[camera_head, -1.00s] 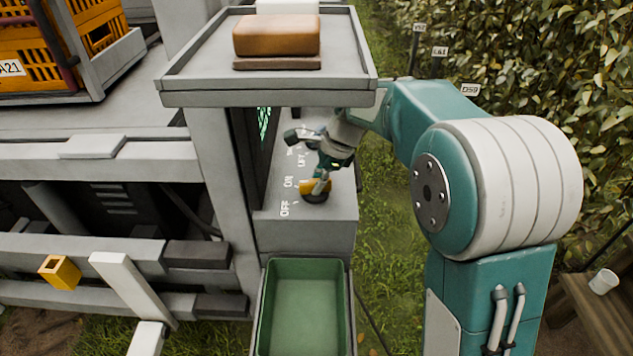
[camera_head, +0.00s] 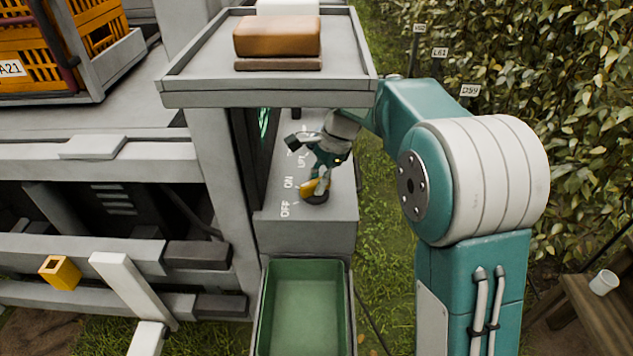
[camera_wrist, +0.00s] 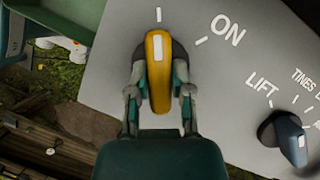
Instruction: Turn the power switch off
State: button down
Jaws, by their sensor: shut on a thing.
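The power switch is a yellow knob (camera_head: 308,188) on a dark round base, on top of the grey control panel (camera_head: 330,232). In the wrist view the yellow knob (camera_wrist: 158,82) stands between the two fingers of my gripper (camera_wrist: 160,92), which are shut on its sides. The knob's white mark points up toward a white tick at the top edge; the ON label (camera_wrist: 228,30) and its tick lie to the right. The OFF label (camera_head: 285,209) shows in the head view but not in the wrist view. My gripper (camera_head: 318,180) partly covers the knob there.
A blue-grey LIFT knob (camera_wrist: 288,138) is at the right in the wrist view. A grey shelf (camera_head: 270,98) with a brown block overhangs the panel's far part. A green bin (camera_head: 305,310) sits in front. A hedge (camera_head: 540,50) stands at the right.

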jog(key=shift+w, duration=0.15)
jog(key=c, duration=0.5)
grip_release()
jog(key=v, duration=1.2)
jog(key=shift+w+f, duration=0.1)
